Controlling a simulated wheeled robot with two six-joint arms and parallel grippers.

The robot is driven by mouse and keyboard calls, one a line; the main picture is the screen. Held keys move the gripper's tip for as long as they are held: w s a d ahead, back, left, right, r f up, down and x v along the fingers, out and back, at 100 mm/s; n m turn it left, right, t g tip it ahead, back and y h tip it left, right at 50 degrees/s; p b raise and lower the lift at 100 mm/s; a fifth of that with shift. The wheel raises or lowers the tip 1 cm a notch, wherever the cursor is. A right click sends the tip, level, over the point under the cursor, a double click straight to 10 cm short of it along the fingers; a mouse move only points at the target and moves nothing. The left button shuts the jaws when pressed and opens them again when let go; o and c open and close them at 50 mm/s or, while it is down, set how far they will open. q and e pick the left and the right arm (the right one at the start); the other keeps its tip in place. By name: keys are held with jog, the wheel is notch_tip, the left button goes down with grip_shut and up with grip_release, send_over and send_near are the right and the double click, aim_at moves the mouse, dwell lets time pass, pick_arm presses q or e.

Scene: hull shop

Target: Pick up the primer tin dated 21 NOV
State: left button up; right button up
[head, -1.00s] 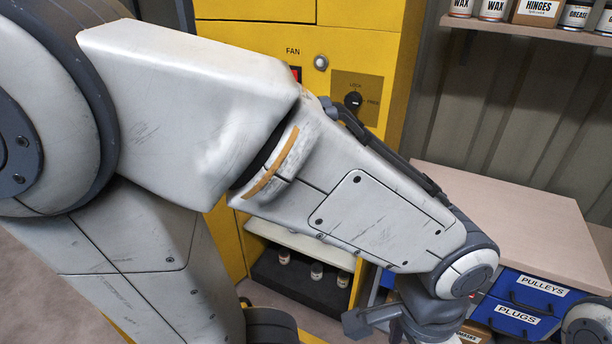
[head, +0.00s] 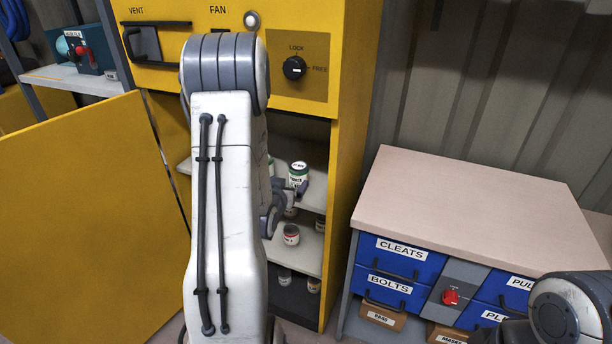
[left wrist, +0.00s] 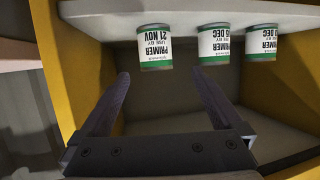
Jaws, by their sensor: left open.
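The primer tin dated 21 NOV (left wrist: 155,47) is white with green bands. It appears upside down in the left wrist view, standing on a cabinet shelf. A white and green tin at the right of that shelf in the head view (head: 298,175) looks like the same one. Two more primer tins, a middle one (left wrist: 213,44) and an outer one (left wrist: 261,43), carry DEC dates. My left gripper (left wrist: 163,87) is open and empty, its fingers pointing toward the 21 NOV tin but short of it. In the head view my left arm hides much of the shelf. My right gripper is out of view.
The yellow cabinet (head: 352,120) stands open, its door (head: 80,220) swung to the left. Lower shelves hold other tins, one of them red and white (head: 291,235). A bench (head: 460,195) with blue drawers stands right, its top bare.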

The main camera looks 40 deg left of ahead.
aim_at(299, 170)
pick_arm(q)
jog(key=x, duration=0.5)
jog(key=shift+w+d+r, duration=0.2)
jog(key=shift+w+d, duration=0.1)
jog(key=shift+w, duration=0.05)
jog(key=shift+x, duration=2.9)
jog(key=shift+w+r, duration=0.1)
jog(key=shift+r, duration=0.15)
grip_shut()
